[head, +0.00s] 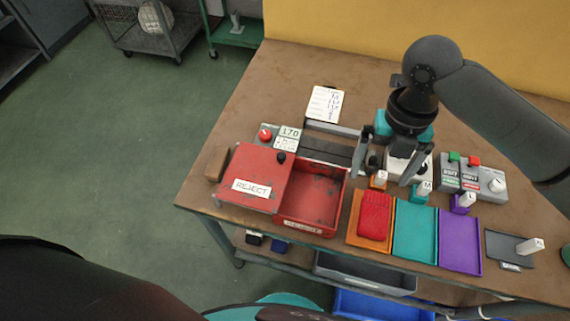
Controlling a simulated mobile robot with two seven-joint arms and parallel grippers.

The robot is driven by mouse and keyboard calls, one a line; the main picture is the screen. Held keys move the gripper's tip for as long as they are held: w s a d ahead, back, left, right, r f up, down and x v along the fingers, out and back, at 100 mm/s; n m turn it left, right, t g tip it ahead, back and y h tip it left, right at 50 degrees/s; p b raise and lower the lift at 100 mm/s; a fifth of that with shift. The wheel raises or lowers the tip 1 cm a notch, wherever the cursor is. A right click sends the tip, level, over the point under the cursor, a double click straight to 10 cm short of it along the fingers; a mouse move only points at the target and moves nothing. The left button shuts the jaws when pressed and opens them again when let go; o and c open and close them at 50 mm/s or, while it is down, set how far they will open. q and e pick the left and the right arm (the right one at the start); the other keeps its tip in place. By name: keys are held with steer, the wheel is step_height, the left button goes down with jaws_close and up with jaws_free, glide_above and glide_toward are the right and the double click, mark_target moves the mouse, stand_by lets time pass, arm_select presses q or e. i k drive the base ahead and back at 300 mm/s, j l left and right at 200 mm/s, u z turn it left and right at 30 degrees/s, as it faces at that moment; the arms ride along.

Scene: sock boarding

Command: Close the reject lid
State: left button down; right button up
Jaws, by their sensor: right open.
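The red reject box (312,228) sits near the table's front edge, with its right part open and its inside bare. The red reject lid (262,172), with a white REJECT label (251,188) and a dark knob (281,157) near its right edge, lies to the left of the opening. My right gripper (386,168) is open, pointing down to the right of the box, above the back ends of the orange and teal trays. Its fingers are apart, with no held object visible between them. My left gripper is not in view.
Orange (354,236), teal (415,230) and purple (460,240) trays stand right of the box; a red folded item (375,215) lies in the orange one. A control box (475,180) is further right. A brown block (216,163) sits left of the lid.

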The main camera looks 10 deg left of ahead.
mark_target(256, 176)
steer(key=u, duration=0.75)
